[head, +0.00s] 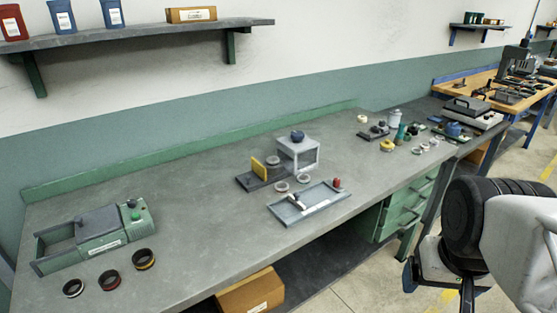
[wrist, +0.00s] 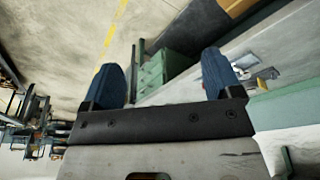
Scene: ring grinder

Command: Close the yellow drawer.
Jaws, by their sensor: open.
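The only yellow part I see by the small grey box (head: 298,153) is an upright yellow panel (head: 258,169). It stands left of the box on a low dark base (head: 262,182), on the workbench. It may be the drawer's front; I cannot tell how far out it is. My gripper's two blue fingers show in the wrist view (wrist: 165,68), spread apart with nothing between them. My arm is at the right of the head view, off the bench's front edge and well away from the yellow panel. No yellow drawer is clear in the wrist view.
A grey tray (head: 309,204) lies in front of the grey box, with small rings beside it. A green machine (head: 95,238) and several rings are at the left. Green drawers (head: 403,212) and a cardboard box (head: 250,292) are below. Bare bench lies between.

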